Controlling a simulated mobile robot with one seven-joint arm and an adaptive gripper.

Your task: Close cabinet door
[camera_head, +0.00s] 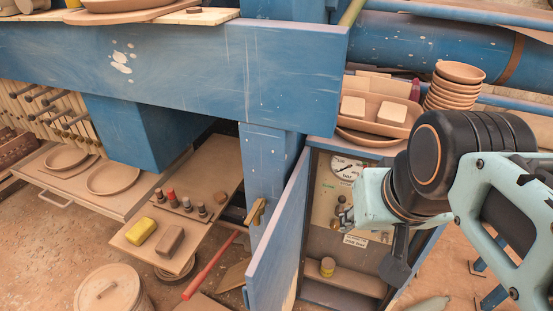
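The cabinet (322,243) is a low blue box at the lower middle right. Its door (282,235) is a blue panel hinged on the left side and stands swung open toward me. The interior shows a round gauge, knobs and labels on a pale panel, and a shelf below. My arm comes in from the right, and my gripper (393,268) is in front of the right part of the cabinet opening, apart from the door. A dark part hangs down there, but its fingers are not clear, so I cannot tell if it is open or shut.
Stacked bowls (456,84) and a tray (373,113) rest on the cabinet top. Left of the door are a low bench (205,164) with a yellow sponge, a red bar (210,264) and a lidded bucket (108,293).

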